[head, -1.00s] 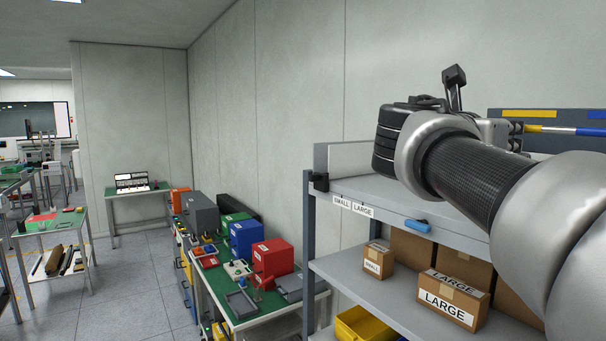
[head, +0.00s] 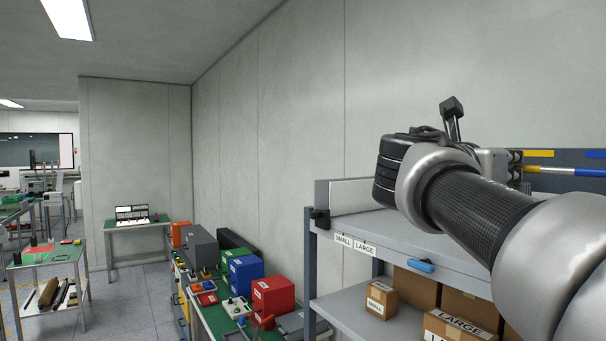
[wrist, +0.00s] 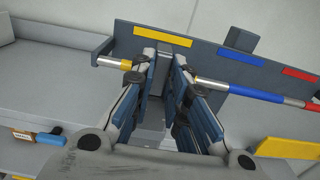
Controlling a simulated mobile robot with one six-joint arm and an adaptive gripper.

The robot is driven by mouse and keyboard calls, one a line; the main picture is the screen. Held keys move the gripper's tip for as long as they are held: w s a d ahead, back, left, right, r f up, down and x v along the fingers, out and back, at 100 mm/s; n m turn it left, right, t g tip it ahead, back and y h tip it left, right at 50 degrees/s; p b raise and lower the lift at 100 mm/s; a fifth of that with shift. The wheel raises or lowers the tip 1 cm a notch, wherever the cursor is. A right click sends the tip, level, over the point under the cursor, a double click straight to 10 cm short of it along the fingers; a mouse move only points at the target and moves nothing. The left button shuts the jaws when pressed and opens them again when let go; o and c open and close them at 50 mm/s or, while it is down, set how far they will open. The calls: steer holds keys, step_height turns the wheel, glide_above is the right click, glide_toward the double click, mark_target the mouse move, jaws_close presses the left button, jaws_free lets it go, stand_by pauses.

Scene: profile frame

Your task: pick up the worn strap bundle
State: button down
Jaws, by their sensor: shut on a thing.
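My gripper (wrist: 166,75) fills the middle of the wrist view, over the shelf's top. Its two blue-grey jaws are shut on a grey thing (wrist: 153,117) that is mostly hidden between them. I cannot tell whether this is the worn strap bundle, and no other strap bundle is clearly seen. In the head view my arm reaches in from the right, and my gripper (head: 512,160) is mostly hidden by the wrist.
A banded rod (wrist: 240,87) runs behind the jaws, in front of a dark panel (wrist: 215,48) with coloured labels. A green-topped bench (head: 228,322) with coloured boxes stands left.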

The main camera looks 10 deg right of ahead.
steer(key=w+a+f+b, duration=0.25)
steer(key=a+f, duration=0.25)
steer(key=f, duration=0.3)
steer(key=v, duration=1.6)
steer(key=shift+s+f+b, duration=0.2)
steer(key=shift+f+b, duration=0.2)
steer(key=shift+f, duration=0.05)
